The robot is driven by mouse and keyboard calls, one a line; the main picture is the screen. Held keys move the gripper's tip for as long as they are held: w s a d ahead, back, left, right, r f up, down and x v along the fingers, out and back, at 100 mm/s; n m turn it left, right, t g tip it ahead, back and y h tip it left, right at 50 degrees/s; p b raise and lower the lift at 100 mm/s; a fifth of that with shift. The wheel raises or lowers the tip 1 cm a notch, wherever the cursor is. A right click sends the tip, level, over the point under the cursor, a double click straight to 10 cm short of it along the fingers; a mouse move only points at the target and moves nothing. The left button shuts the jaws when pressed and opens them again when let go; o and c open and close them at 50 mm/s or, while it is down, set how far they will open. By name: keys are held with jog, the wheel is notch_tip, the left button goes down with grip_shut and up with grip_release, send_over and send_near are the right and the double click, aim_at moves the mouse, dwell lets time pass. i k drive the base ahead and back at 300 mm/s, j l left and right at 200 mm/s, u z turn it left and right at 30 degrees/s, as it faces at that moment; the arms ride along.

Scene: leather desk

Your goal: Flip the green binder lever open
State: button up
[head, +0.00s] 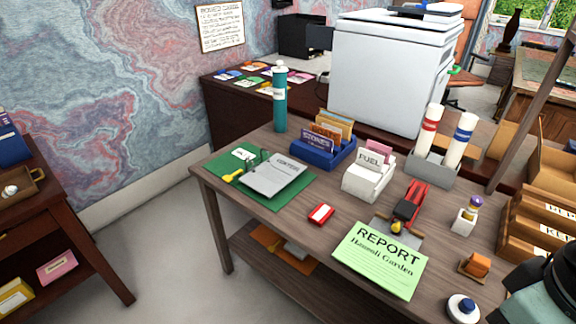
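The green binder (283,192) lies open and flat on the left end of the wooden desk. White "CONTROL" sheets (275,174) lie on its right part. Thin metal rings (254,158) stand near the middle of the binder. A small yellow lever (234,176) sits by the binder's front left, beside the sheets; its exact angle is too small to tell. My gripper's fingers do not show. A dark, rounded part in the bottom right corner appears to be my arm, well away from the binder.
Behind the binder stand a teal bottle (280,100) and a blue card box (325,152). To its right are a red stamp pad (321,214), a white "FUEL" box (368,180), a red hole punch (411,205) and a green report (380,262).

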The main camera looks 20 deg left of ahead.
aim_at(228, 178)
jog(key=u, duration=1.45)
jog(key=i+j, duration=0.15)
jog(key=i, duration=0.2)
jog(key=i+j+z, duration=0.1)
jog(key=i, duration=0.3)
jog(key=i+j, duration=0.15)
jog(key=i, duration=0.2)
jog(key=z, duration=0.05)
